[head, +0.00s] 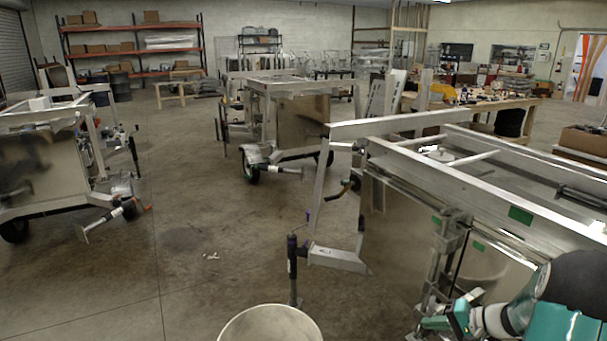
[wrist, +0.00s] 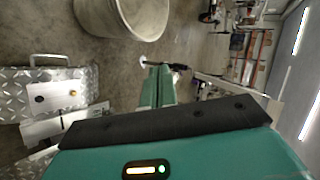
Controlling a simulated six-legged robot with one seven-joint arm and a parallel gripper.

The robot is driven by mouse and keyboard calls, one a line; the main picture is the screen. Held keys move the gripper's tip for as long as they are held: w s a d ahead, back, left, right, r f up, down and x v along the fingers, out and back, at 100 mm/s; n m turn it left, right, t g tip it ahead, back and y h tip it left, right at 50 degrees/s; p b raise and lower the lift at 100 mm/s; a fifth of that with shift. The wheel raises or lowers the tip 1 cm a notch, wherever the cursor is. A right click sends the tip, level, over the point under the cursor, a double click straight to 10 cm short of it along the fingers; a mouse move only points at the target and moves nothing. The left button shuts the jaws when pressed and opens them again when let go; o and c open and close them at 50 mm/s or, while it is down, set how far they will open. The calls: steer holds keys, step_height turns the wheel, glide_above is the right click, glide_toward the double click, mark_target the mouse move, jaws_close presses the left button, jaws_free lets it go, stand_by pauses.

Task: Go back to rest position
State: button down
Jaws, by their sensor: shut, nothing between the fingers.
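My gripper (wrist: 158,75) shows in the wrist view as teal fingers pressed together, with nothing held between them. In the head view my arm comes in at the bottom right corner, its teal and white parts in front of the nearest aluminium trailer (head: 345,128). The gripper end (head: 436,323) is low beside the trailer's side panel. I cannot tell whether it touches the trailer.
A pale round bin (head: 270,327) stands at the bottom centre; it also shows in the wrist view (wrist: 147,17). More trailers stand at the left (head: 35,170) and centre (head: 303,120). The concrete floor (head: 205,285) between them is mostly clear. Shelves (head: 130,52) line the back wall.

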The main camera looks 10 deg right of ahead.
steer(key=s+a+r+n+g+h, duration=0.1)
steer(key=s+a+r+n+g, duration=0.15)
steer(key=a+r, duration=0.5)
steer(key=s+a+r+n+g+h, duration=0.2)
steer(key=s+a+r, duration=0.3)
steer(key=a, duration=0.4)
steer(key=s+a+r+n+t+h, duration=0.1)
steer(key=s+a+r+h, duration=0.1)
steer(key=s+a+r, duration=0.2)
steer(key=s+a+r+n+t+h, duration=0.1)
steer(key=s+a+r+n+h, duration=0.1)
steer(key=s, duration=0.8)
step_height(320, 180, up, 4)
steer(key=shift+a+f+h, duration=0.1)
steer(key=shift+a+h, duration=0.6)
steer(key=shift+a, duration=0.5)
steer(key=shift+s+t, duration=0.1)
steer(key=shift+t, duration=0.15)
